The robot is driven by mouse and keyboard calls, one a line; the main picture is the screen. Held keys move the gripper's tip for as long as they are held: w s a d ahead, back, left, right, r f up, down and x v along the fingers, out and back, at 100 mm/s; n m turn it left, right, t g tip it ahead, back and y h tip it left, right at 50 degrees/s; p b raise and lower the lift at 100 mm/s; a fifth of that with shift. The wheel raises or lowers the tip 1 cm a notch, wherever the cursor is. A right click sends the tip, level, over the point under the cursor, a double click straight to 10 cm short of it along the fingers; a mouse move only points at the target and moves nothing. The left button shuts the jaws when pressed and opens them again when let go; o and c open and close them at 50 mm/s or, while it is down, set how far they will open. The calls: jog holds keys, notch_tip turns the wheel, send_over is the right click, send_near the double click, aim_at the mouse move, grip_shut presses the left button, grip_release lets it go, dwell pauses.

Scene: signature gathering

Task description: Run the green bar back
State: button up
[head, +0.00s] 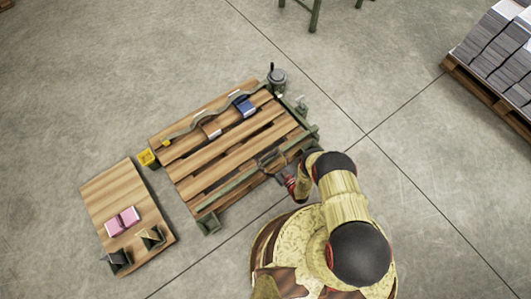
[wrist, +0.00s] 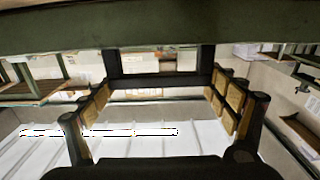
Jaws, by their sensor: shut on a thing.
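The green bar (head: 242,181) lies lengthwise along the near side of the slatted wooden table (head: 215,150). In the wrist view the green bar (wrist: 160,28) spans the whole top of the picture. A black bracket-like handle (wrist: 155,80) hangs from it. My gripper (head: 278,172) is at the bar's near side, right of its middle. In the wrist view my gripper (wrist: 163,92) has its tan-padded fingers on either side of the handle, shut on it. The exact finger contact is partly hidden.
A blue block (head: 245,106) and dark strip (head: 190,128) lie on the table's far side. A grey pot (head: 277,78) stands at its far right corner, a yellow box (head: 147,158) at its left. A wooden board (head: 125,195) holds pink blocks (head: 122,221).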

jog(key=shift+v, duration=0.8)
jog(key=shift+s, duration=0.1)
jog(key=o, duration=1.5)
jog(key=shift+o, duration=0.2)
notch_tip(320, 180, up, 10)
